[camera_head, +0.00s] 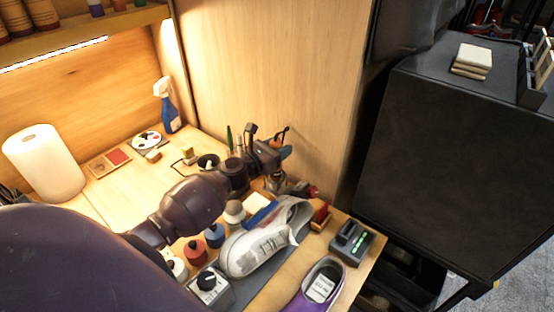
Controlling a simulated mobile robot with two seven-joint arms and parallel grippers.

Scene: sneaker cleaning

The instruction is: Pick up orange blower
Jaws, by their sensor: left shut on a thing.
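My left arm reaches in from the left across the bench. Its gripper (279,152) is near the back wooden panel, above the far end of the grey-white sneaker. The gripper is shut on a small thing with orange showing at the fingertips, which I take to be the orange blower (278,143). The fingers hide most of it, and its full shape is too small to tell. My right gripper is not in view.
The grey-white sneaker (262,247) and a purple shoe (318,289) lie at the front. Several small bottles, including a blue one (214,235), stand beside the sneaker. A paper roll (44,163) and a spray bottle (168,108) stand further back left. A dark cabinet (455,160) is at right.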

